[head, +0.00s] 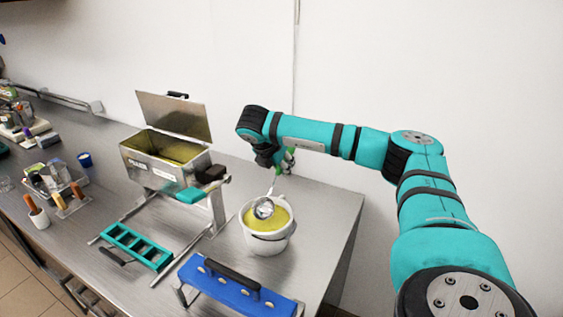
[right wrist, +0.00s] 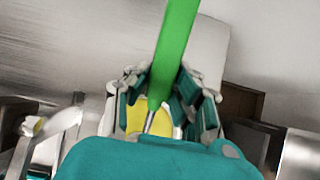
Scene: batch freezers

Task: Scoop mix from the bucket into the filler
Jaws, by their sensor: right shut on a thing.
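The white bucket (head: 267,238) stands on the metal counter near its right end and holds yellow mix (head: 279,217). A ladle (head: 263,208) with a green handle has its metal bowl at the bucket's mouth, over the mix; I cannot tell whether the bowl touches it. My right gripper (head: 279,161) is shut on the ladle's green handle (right wrist: 176,50) above the bucket. The filler (head: 158,172) is a metal box with its lid (head: 174,115) raised and yellow mix inside, left of the bucket. My left gripper is in neither view.
A teal slotted frame (head: 136,247) on metal rails lies before the filler. A blue holder with a black handle (head: 236,283) stands at the front edge. Small containers and a blue cup (head: 85,159) crowd the left. Bare counter lies right of the bucket.

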